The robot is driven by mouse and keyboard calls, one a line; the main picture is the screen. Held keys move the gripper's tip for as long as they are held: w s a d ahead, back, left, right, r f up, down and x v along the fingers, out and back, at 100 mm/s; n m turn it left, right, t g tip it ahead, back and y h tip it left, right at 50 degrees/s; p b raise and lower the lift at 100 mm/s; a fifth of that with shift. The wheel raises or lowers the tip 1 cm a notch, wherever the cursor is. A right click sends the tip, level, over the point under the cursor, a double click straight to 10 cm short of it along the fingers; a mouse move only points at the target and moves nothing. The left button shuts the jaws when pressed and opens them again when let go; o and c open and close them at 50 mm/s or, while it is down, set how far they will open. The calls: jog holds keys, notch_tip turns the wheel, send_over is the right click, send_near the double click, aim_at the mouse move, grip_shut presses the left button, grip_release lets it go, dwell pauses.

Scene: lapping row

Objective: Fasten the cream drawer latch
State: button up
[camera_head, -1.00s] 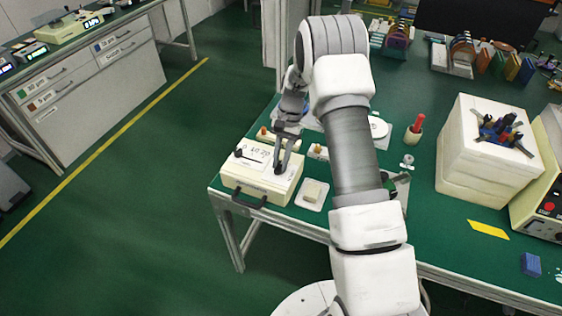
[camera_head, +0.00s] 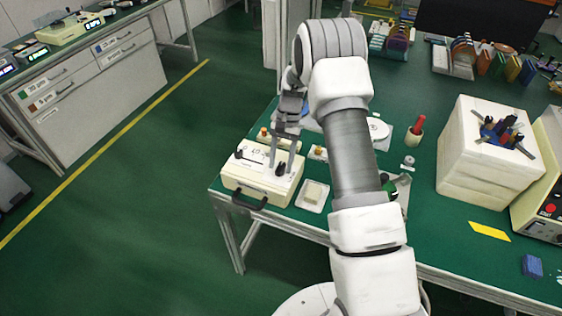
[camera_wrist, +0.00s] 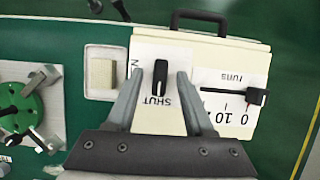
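The cream drawer box (camera_head: 247,184) stands at the table's near left corner, with its black front handle (camera_head: 249,200). Its latch is a black oblong knob (camera_wrist: 160,77) on a white label on top, also visible in the head view (camera_head: 281,169). In the wrist view the knob lies lengthwise up and down the picture, its lower end towards the word SHUT. Part of another word, an N, shows at its left; the rest is hidden by a finger. My gripper (camera_wrist: 160,78) is open, its fingers either side of the knob with gaps between. Fingertip height is unclear.
A black slider (camera_wrist: 256,96) on a numbered scale sits beside the latch on the box top. A small cream block on a white tray (camera_head: 322,196) stands right of the box. A green round fixture (camera_wrist: 20,108) lies further off.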

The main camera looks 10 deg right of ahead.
jog(key=shift+r, duration=0.1)
jog(key=v, duration=1.7)
jog(key=shift+p, duration=0.3)
jog(key=shift+w+r, duration=0.1)
